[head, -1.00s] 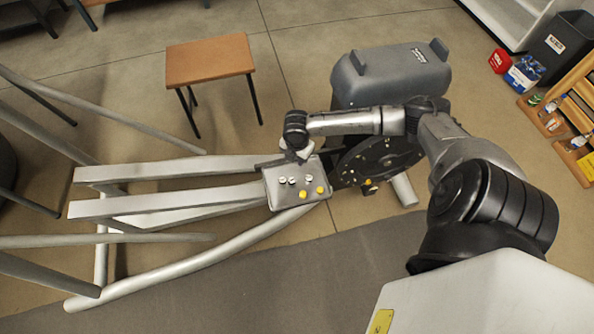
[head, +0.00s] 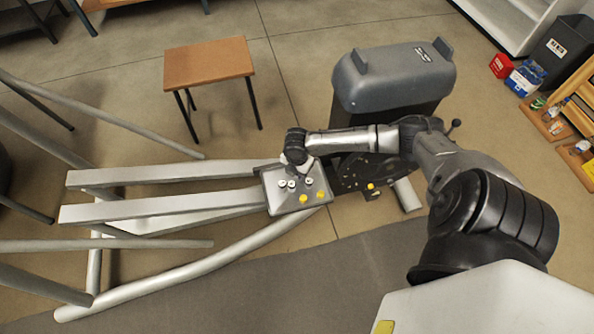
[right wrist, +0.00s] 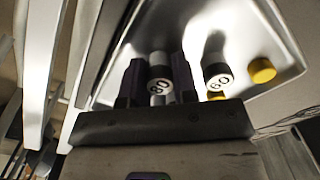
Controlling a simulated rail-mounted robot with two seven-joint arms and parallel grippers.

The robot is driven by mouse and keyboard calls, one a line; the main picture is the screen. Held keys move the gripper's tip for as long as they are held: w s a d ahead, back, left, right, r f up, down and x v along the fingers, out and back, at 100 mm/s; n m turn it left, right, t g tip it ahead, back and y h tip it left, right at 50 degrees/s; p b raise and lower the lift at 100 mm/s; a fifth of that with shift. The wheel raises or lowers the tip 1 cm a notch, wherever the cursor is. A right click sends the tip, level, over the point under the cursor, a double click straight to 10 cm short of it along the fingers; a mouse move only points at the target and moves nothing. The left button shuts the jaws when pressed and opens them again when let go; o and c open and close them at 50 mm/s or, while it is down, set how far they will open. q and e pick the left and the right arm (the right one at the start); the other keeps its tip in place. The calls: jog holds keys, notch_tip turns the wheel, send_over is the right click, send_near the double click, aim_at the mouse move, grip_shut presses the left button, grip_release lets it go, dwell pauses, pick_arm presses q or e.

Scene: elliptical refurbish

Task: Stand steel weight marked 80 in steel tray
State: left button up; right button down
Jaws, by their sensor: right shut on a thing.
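The steel weight marked 80 (right wrist: 159,84) is between the two dark fingers of my right gripper (right wrist: 156,78), which is shut on it. In the head view my right gripper (head: 298,171) points down at the far side of the steel tray (head: 284,204). The tray also shows in the right wrist view (right wrist: 252,32), behind the held weight. I cannot tell whether the weight touches the tray floor. A steel weight marked 60 (right wrist: 217,79) stands in the tray beside the gripper. My left gripper is not in view.
Yellow-topped pieces (head: 320,194) stand in the tray's near right part; one shows in the right wrist view (right wrist: 262,71). Pale metal beams (head: 165,175) lie left of the tray. A grey machine housing (head: 393,76) stands behind right. A wooden stool (head: 208,60) stands behind.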

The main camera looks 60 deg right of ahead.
jog(key=c, duration=0.9)
grip_release()
